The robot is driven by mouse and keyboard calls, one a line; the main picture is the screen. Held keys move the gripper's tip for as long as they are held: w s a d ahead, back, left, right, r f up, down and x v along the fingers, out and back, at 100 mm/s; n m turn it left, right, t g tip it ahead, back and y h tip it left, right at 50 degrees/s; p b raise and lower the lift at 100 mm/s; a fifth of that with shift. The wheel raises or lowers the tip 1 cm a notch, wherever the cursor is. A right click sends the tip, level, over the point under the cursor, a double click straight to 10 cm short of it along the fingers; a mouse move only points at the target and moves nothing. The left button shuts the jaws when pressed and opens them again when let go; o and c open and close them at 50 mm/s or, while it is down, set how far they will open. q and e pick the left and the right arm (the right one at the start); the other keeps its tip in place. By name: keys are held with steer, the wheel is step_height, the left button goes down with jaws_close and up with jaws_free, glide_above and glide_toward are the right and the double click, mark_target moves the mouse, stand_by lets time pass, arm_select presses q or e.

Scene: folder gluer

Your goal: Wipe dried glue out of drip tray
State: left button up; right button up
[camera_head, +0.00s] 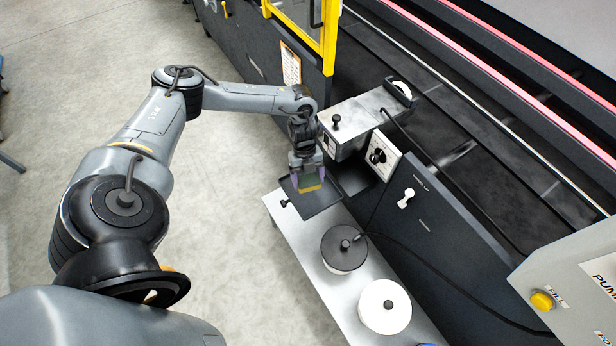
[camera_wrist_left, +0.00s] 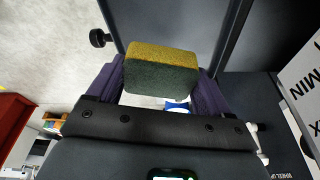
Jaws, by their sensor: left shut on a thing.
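My left gripper (camera_head: 308,181) is shut on a sponge (camera_head: 309,188) with a yellow layer and a dark green layer. In the left wrist view the sponge (camera_wrist_left: 161,72) sits between the two purple-grey fingers. The dark drip tray (camera_head: 318,204) lies at the far end of the metal shelf, under the gripper, and part of it is hidden by the hand and sponge. A small black knob (camera_head: 284,204) is on its left side. I cannot tell whether the sponge touches the tray floor. Dried glue cannot be made out. My right gripper is not in view.
On the metal shelf (camera_head: 318,279) stand a pot with a dark lid (camera_head: 344,247) and a white-lidded pot (camera_head: 384,305). A metal glue unit (camera_head: 355,122) and a dial plate (camera_head: 379,155) are close right of the gripper. A black cable crosses the right side.

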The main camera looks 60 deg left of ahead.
arm_select(q)
step_height(320, 180, up, 2)
steer(key=shift+r+p, duration=0.15)
steer(key=shift+p, duration=0.7)
